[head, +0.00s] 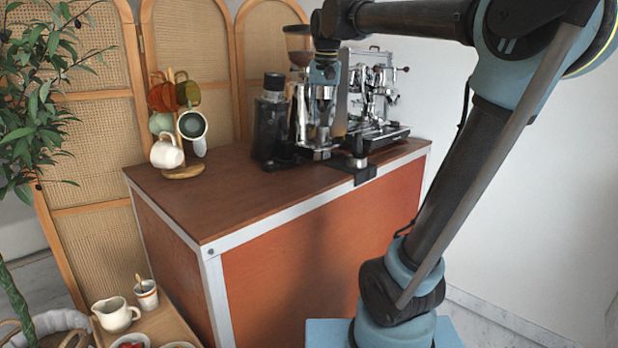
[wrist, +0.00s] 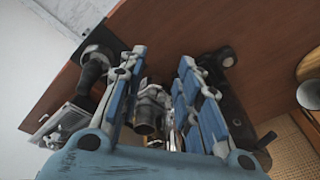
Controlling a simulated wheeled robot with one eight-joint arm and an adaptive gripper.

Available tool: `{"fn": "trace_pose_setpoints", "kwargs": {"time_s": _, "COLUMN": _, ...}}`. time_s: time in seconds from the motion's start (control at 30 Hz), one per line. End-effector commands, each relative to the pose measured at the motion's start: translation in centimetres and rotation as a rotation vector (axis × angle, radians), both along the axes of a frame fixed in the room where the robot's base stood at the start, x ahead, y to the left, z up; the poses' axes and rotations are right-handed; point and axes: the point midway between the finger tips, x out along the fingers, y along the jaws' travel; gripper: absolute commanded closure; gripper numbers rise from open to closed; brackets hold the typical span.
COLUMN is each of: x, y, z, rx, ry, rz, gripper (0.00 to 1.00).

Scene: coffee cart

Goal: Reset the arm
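My arm reaches over the coffee cart (head: 290,190) from the right in the head view, bent high with the forearm level. My gripper (head: 318,142) points down in front of the coffee equipment, above or near the counter. In the wrist view my gripper (wrist: 162,60) has its two blue-padded fingers apart. A metal part (wrist: 150,106) shows between them; it looks to be beyond the fingers, not pinched. In the head view the fingers overlap shiny metal equipment behind, so their exact gap from it is unclear.
An espresso machine (head: 384,134) stands behind and right of the gripper. A black grinder (head: 270,118) stands to its left, and a tamper (head: 358,148) on a black mat at the front edge. A mug tree (head: 183,172) stands left. The counter's front left is clear.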

Motion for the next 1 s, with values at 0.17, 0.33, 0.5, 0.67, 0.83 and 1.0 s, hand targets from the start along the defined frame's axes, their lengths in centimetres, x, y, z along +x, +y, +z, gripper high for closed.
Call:
{"fn": "trace_pose_setpoints", "kwargs": {"time_s": 0.17, "x": -3.8, "y": -4.5, "z": -5.9, "rx": -0.013, "ry": -0.004, "rz": 0.022, "gripper": 0.69}}
{"fn": "trace_pose_setpoints", "kwargs": {"time_s": 0.33, "x": -7.7, "y": -7.9, "z": -11.7, "rx": -0.025, "ry": -0.008, "rz": 0.047, "gripper": 0.69}}
{"fn": "trace_pose_setpoints", "kwargs": {"time_s": 0.5, "x": -11.8, "y": -10.8, "z": -18.1, "rx": -0.038, "ry": -0.011, "rz": 0.072, "gripper": 0.69}}
{"fn": "trace_pose_setpoints", "kwargs": {"time_s": 0.67, "x": -15.9, "y": -13.0, "z": -24.4, "rx": -0.052, "ry": -0.014, "rz": 0.096, "gripper": 0.69}}
{"fn": "trace_pose_setpoints", "kwargs": {"time_s": 0.83, "x": -19.5, "y": -14.4, "z": -30.3, "rx": -0.063, "ry": -0.016, "rz": 0.120, "gripper": 0.69}}
{"fn": "trace_pose_setpoints", "kwargs": {"time_s": 1.0, "x": -21.5, "y": -15.0, "z": -33.7, "rx": -0.070, "ry": -0.018, "rz": 0.135, "gripper": 0.69}}
